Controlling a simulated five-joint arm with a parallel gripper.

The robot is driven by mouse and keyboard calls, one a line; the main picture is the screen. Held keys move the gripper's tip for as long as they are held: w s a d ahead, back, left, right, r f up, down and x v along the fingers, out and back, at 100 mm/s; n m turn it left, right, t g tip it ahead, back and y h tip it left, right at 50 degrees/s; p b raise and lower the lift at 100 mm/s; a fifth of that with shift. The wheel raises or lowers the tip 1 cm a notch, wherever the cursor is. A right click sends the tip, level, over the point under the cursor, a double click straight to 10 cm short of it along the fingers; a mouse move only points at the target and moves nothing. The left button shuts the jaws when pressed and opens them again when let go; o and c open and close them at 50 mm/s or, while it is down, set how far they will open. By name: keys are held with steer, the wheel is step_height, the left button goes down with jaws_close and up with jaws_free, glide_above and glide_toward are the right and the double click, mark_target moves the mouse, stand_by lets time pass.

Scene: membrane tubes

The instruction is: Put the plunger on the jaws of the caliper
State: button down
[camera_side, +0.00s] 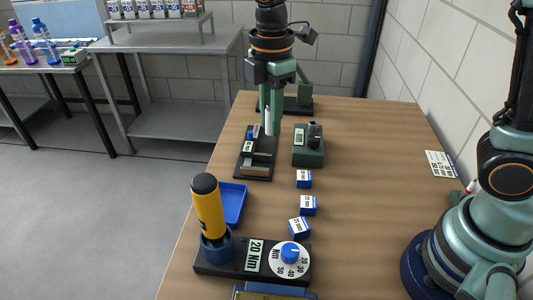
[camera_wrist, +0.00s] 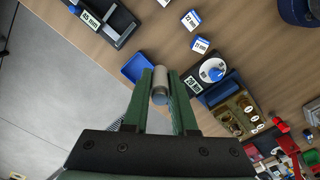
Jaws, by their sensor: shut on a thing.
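My gripper (camera_side: 271,122) is shut on the plunger, a pale grey cylinder (camera_side: 267,121). The caliper (camera_wrist: 122,28) also shows at the top left of the wrist view, apart from the plunger.
A green block with a dark knob (camera_side: 309,152) stands right of the caliper. Several blue-and-white boxes (camera_side: 304,179) lie nearer. A blue tray (camera_side: 233,203), a yellow-handled tool (camera_side: 208,208) and a dial unit (camera_side: 289,259) stand in front.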

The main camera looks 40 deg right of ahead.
steer(key=w+d+n, duration=0.3)
steer(key=w+d, duration=0.2)
steer(key=w, duration=0.4)
glide_toward(262, 158)
steer(key=f, duration=0.2)
steer(key=s+a+f, duration=0.1)
steer(key=f, duration=0.4)
steer(key=shift+s+a+f, duration=0.2)
steer(key=shift+s+f, duration=0.15)
steer(key=shift+s, duration=0.05)
steer(key=shift+f, duration=0.2)
steer(key=c, duration=1)
jaws_free()
steer(key=shift+r, duration=0.1)
